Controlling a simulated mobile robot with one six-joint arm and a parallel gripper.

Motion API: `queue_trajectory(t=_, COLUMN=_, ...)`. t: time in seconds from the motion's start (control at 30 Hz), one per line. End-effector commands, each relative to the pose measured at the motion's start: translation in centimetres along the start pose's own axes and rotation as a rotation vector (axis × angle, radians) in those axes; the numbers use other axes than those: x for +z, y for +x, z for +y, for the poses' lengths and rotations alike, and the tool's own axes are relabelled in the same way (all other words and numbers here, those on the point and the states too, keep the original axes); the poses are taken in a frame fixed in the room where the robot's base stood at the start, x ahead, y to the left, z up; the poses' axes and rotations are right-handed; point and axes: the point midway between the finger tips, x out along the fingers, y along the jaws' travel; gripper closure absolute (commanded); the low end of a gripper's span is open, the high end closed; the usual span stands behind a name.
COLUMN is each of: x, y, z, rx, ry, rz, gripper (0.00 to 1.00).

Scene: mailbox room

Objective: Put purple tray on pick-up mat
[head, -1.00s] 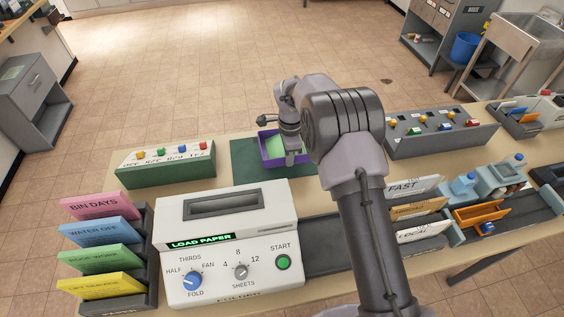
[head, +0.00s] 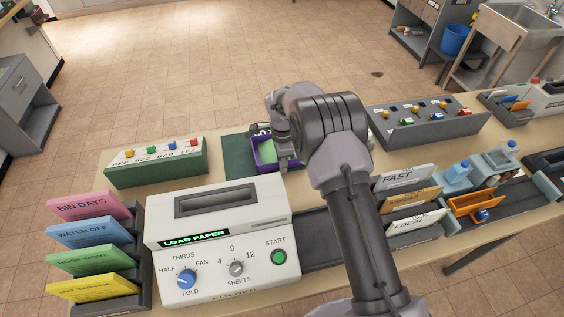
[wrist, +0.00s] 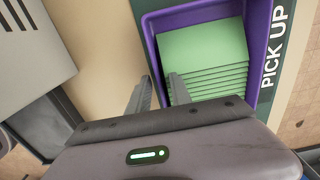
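The purple tray (head: 259,156) holds a stack of light green paper. It rests on the dark green pick-up mat (head: 236,158), towards the mat's near edge, partly hidden by my arm. In the wrist view the tray (wrist: 150,46) fills the upper middle. The mat (wrist: 290,72), lettered PICK UP, shows along its right side. I see no firm contact. In the head view my gripper (head: 283,160) covers the tray's right part.
A white folding machine (head: 220,235) stands in front of the mat. A green button box (head: 155,165) stands left, and a grey button box (head: 428,122) right. A letter rack (head: 405,200) stands front right. Bare table lies left of the mat.

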Motion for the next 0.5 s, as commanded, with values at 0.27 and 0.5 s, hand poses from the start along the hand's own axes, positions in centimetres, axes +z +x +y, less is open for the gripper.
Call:
queue_trajectory(t=0.27, x=0.0, y=-3.5, z=-0.1, rx=-0.003, ry=0.001, rz=0.0, gripper=0.75)
queue_trajectory(t=0.5, x=0.0, y=-10.2, z=-0.1, rx=-0.002, ry=0.001, rz=0.0, gripper=0.75)
